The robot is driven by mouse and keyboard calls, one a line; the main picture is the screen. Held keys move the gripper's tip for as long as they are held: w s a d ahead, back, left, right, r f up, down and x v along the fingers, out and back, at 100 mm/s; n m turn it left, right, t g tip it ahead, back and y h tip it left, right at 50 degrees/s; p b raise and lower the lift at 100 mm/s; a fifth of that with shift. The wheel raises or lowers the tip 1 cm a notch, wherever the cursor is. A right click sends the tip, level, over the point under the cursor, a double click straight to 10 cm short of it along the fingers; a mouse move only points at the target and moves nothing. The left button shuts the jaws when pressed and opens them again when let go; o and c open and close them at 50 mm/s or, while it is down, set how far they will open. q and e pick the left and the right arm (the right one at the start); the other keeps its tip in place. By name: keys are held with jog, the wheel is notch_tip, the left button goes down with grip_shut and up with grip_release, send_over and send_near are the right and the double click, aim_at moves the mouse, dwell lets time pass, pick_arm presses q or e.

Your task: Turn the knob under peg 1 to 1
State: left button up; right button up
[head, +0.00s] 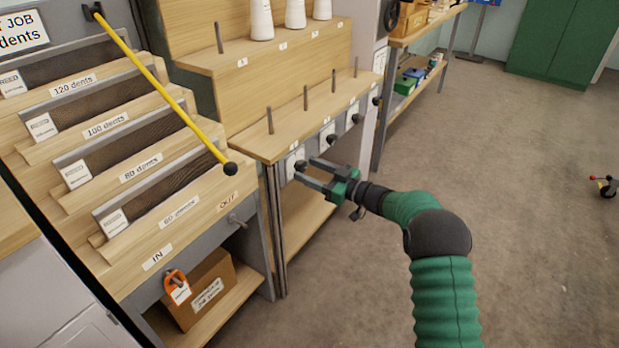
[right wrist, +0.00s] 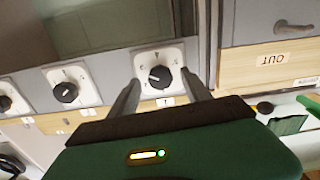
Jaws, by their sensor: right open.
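The knob under peg 1 (head: 300,166) is a black knob on a white dial plate, at the near end of a row on the stand's front edge. In the right wrist view, this knob (right wrist: 160,77) sits between my finger tips, above a tag reading 1 (right wrist: 165,101). Its pointer and the small dial marks are too fine to read surely. Peg 1 (head: 270,120) is a thin upright grey rod on the shelf above. My right gripper (head: 306,170) is open, its fingers reaching to either side of the knob; contact cannot be told. My left gripper is out of view.
Another knob (right wrist: 66,92) sits beside it, with more farther along. On the left is a stepped wooden rack (head: 150,215) with a yellow rod (head: 165,90) across it. A cardboard box (head: 208,290) stands below.

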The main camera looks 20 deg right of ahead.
jog(key=shift+w+a, duration=0.2)
jog(key=shift+w, duration=0.05)
jog(key=shift+d, duration=0.1)
jog(key=shift+c, duration=0.5)
grip_shut()
